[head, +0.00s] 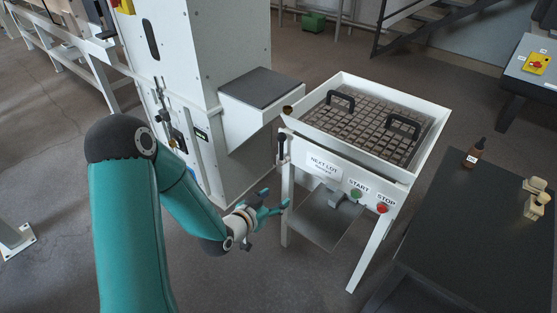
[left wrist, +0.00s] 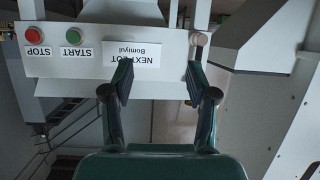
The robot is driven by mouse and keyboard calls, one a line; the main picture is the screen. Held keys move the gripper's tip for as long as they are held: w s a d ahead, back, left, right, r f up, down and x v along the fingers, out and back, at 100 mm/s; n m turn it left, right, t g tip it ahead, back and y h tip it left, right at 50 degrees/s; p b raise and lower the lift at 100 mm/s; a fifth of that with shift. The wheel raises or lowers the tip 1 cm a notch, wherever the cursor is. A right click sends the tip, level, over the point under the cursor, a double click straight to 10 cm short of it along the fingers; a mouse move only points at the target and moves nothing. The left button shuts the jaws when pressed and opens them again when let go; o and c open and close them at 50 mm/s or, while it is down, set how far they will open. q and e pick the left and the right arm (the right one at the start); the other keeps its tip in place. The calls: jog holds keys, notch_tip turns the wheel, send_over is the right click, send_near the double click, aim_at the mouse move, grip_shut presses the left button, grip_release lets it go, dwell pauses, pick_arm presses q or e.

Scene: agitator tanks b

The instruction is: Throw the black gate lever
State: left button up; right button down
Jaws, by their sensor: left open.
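A black lever (head: 282,143) stands upright on the left front corner of the white sieve stand (head: 347,176). My left gripper (head: 276,204) is open and empty in the head view, below the lever and in front of the stand's left leg, apart from the lever. In the upside-down left wrist view, its two dark fingers (left wrist: 158,84) are spread before the panel with the "NEXT LOT" label (left wrist: 140,57). A pale round fitting (left wrist: 201,38) shows just beyond the right-hand finger; I cannot tell how much of the lever that finger hides. My right gripper is not in view.
The green START button (head: 356,194) and red STOP button (head: 383,208) are on the stand's front. A tall white cabinet (head: 235,50) stands behind at left. A dark table (head: 470,220) with a brown bottle (head: 474,154) is at right. Floor in front is clear.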

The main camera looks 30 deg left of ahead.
aim_at(279, 141)
pick_arm(q)
jog(key=a+r+m+t+y+b, duration=0.1)
jog(key=a+r+t+y+b, duration=0.2)
jog(key=a+r, duration=0.35)
jog(key=shift+t+h, duration=0.4)
jog(key=shift+t, duration=0.2)
jog(key=w, duration=0.5)
jog(key=w+a, duration=0.1)
jog(key=w, duration=0.5)
jog(key=w+a, duration=0.1)
jog(key=w, duration=0.4)
jog(key=shift+w+a+f+p, duration=0.15)
jog(key=shift+f+p, duration=0.1)
jog(key=shift+p, duration=0.1)
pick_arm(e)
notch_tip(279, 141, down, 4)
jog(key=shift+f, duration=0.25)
